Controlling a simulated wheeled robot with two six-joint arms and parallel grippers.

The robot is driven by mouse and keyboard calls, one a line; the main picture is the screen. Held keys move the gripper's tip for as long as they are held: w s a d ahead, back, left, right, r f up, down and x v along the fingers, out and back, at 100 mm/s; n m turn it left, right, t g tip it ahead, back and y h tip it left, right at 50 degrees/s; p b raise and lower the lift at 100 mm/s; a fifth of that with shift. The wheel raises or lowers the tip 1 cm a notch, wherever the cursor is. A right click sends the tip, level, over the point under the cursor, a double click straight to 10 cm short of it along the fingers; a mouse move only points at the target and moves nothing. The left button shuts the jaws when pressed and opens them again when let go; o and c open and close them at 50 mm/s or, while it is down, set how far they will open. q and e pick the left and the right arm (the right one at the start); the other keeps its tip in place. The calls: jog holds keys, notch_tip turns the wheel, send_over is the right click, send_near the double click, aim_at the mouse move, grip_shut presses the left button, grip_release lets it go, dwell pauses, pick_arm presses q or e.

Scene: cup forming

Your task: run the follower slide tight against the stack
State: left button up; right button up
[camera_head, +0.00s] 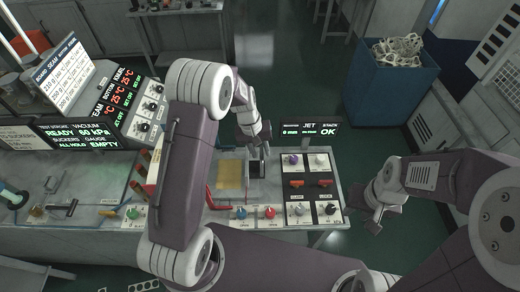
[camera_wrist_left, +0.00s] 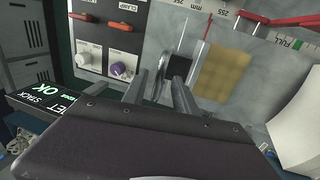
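My left gripper (camera_head: 263,145) reaches down over the right part of the bench. Its two grey fingers (camera_wrist_left: 158,92) stand apart in the left wrist view, with a thin bright metal part seen between them. A small dark block (camera_wrist_left: 185,66), possibly the follower slide, lies just beyond the right finger; contact cannot be told. A dark upright part (camera_head: 257,169) shows under the gripper in the head view. A tan square pad (camera_head: 229,175) lies left of it; it also shows in the left wrist view (camera_wrist_left: 225,75). I cannot clearly identify the stack. My right gripper (camera_head: 372,218) hangs beyond the bench's right edge, fingers apart.
A control panel (camera_head: 311,186) with knobs and red switches is right of the left gripper. A small display (camera_head: 310,130) reading STACK OK stands behind it. Red pointers and a scale (camera_wrist_left: 295,42) marked FULL lie beyond the pad. A blue bin (camera_head: 396,85) stands behind right.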

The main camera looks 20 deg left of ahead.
pick_arm(q)
jog(key=shift+s, duration=0.15)
jog(key=c, duration=0.3)
grip_shut()
jog(key=shift+w, duration=0.25)
jog(key=shift+w+r, duration=0.1)
dwell(0.5)
